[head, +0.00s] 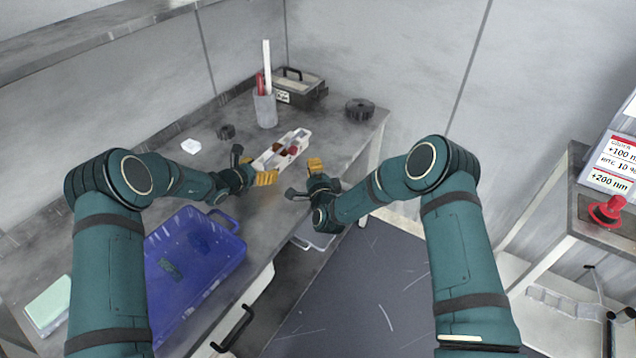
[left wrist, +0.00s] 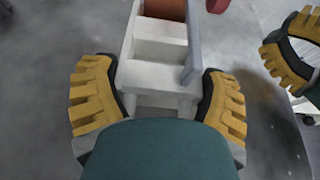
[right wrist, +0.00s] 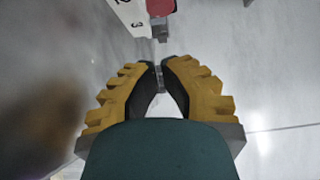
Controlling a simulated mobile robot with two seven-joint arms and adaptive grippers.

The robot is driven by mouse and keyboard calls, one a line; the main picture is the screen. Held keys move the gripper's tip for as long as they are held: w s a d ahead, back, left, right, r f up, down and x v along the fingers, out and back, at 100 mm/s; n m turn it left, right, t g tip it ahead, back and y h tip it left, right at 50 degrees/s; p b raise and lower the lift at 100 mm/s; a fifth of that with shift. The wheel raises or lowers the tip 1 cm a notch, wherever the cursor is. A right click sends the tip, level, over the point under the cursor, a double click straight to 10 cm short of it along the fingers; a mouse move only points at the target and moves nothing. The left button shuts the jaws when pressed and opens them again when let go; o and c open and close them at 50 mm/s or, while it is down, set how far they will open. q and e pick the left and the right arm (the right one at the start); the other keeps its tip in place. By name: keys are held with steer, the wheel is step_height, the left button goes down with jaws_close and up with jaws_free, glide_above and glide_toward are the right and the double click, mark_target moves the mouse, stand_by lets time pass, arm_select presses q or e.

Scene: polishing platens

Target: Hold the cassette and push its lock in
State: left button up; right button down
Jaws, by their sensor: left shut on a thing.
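The cassette (head: 270,157) is a long white holder with compartments and red-brown pieces in it, on the workbench. My left gripper (head: 252,167) has its fingers on both sides of the near end. In the left wrist view the white cassette (left wrist: 158,50) runs between the fingers, with a grey bar (left wrist: 190,58) along its right side. My right gripper (head: 304,179) is beside the cassette at the bench's front edge. In the right wrist view its fingertips (right wrist: 158,70) are close together, with the cassette's numbered end (right wrist: 126,14) and a red piece ahead. I cannot clearly identify the lock.
A blue tray (head: 205,285) lies at the near left of the bench (head: 110,225). Behind the cassette stand a cup (head: 265,110) with tall items, a dark case (head: 299,88) and a black disc (head: 360,109). A red knob (head: 607,209) is on another table at right.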

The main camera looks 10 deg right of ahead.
steer(key=s, duration=0.7)
steer(key=shift+d, duration=0.4)
arm_select(q)
steer(key=o, duration=1.1)
steer(key=shift+o, duration=0.2)
steer(key=shift+a, duration=0.1)
